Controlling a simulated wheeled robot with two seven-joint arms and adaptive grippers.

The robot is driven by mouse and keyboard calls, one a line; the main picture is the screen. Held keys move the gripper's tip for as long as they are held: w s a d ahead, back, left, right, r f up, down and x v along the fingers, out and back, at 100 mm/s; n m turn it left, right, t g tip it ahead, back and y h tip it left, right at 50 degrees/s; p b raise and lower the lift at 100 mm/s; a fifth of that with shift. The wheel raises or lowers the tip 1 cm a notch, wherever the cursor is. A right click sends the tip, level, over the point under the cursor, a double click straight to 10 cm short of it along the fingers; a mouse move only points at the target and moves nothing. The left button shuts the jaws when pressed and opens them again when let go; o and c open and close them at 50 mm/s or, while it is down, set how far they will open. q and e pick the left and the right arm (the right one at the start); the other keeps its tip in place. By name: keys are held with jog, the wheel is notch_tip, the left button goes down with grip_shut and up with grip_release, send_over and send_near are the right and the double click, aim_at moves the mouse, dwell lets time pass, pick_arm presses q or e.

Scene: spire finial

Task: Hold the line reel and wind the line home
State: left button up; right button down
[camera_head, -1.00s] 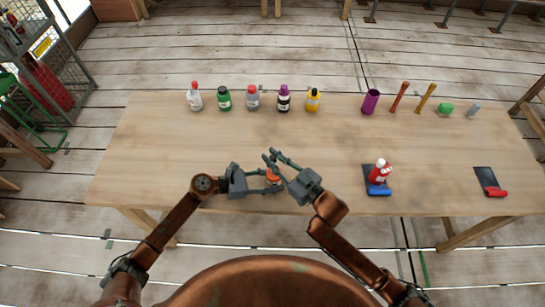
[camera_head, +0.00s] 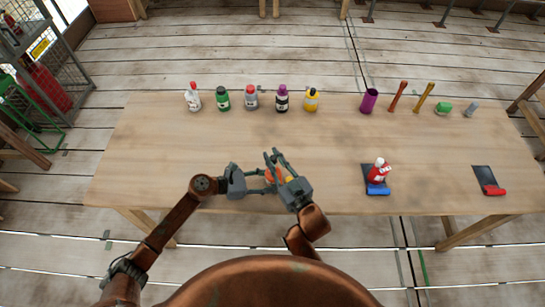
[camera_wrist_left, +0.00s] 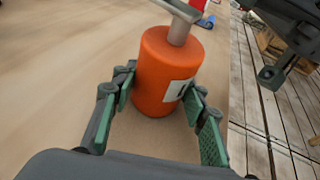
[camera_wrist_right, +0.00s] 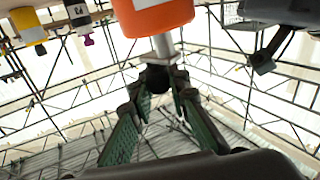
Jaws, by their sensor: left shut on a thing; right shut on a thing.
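The line reel is an orange cylinder with a white label (camera_wrist_left: 160,70); in the head view (camera_head: 269,176) it is partly hidden between my grippers near the table's front edge. My left gripper (camera_wrist_left: 158,88) is shut on its sides. A grey shaft and crank arm (camera_wrist_left: 170,12) stick out of the reel's end. In the right wrist view the reel (camera_wrist_right: 150,15) fills the top, with a grey rod and a black knob (camera_wrist_right: 156,79) below it. My right gripper (camera_wrist_right: 158,85) is shut on that knob. The line itself cannot be made out.
Several bottles (camera_head: 252,98) stand along the table's back left. A purple cup (camera_head: 369,101), two sticks and small blocks stand back right. A red-and-white bottle (camera_head: 378,171) is on a dark mat with a blue piece; another mat (camera_head: 484,178) has a red piece.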

dwell(0.3)
jog(key=c, duration=1.8)
grip_release()
jog(key=shift+d, duration=0.1)
jog(key=v, duration=1.2)
